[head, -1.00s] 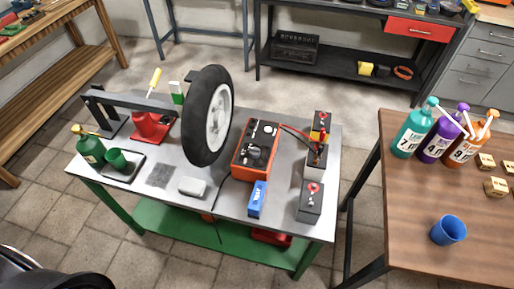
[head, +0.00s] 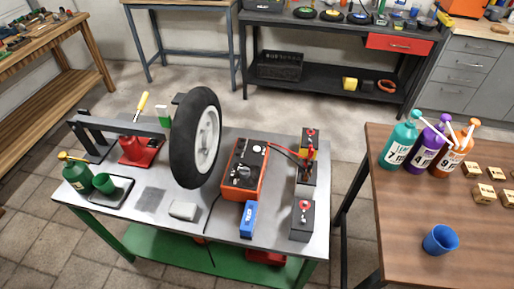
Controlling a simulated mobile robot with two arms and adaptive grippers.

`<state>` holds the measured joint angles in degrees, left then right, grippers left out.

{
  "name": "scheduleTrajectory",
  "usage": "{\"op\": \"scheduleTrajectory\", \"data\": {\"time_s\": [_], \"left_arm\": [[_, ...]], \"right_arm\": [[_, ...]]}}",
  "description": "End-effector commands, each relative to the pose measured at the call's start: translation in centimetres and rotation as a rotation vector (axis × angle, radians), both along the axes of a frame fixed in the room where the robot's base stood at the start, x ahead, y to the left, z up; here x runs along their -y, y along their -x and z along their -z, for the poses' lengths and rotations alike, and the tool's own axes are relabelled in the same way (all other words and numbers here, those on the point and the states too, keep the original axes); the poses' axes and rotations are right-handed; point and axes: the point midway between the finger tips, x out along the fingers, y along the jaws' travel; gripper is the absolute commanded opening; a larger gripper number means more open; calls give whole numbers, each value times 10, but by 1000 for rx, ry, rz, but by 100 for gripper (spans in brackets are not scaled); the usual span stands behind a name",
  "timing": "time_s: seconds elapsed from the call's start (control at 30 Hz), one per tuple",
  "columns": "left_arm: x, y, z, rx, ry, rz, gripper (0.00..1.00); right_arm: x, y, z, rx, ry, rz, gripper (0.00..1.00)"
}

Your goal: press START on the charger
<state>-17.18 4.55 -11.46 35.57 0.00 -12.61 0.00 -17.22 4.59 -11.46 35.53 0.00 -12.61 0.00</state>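The charger (head: 245,170) is an orange-red box with a black top panel, standing on the grey-topped workbench (head: 150,225) right of the middle. A dial and small controls show on its panel, but the START button is too small to make out. Red and dark leads run from it to the battery (head: 308,165) on its right, where clamps sit on top. Neither of my grippers is in view.
A wheel (head: 196,138) stands upright left of the charger. A blue box (head: 248,219), a second battery (head: 302,220) and a white block (head: 183,211) are near the bench front. A brown table (head: 400,262) with pump bottles stands right, across a narrow gap.

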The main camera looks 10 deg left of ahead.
Motion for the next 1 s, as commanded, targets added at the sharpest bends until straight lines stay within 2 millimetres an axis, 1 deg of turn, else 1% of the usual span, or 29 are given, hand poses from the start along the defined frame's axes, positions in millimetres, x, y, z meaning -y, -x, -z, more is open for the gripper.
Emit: {"op": "scheduleTrajectory", "data": {"time_s": [0.03, 0.07, 0.53, 1.0], "left_arm": [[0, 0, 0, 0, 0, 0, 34], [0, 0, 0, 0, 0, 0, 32], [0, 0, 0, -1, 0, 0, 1], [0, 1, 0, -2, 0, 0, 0]], "right_arm": [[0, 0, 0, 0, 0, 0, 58], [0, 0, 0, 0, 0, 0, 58], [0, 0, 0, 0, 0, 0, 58], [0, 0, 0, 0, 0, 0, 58]]}}
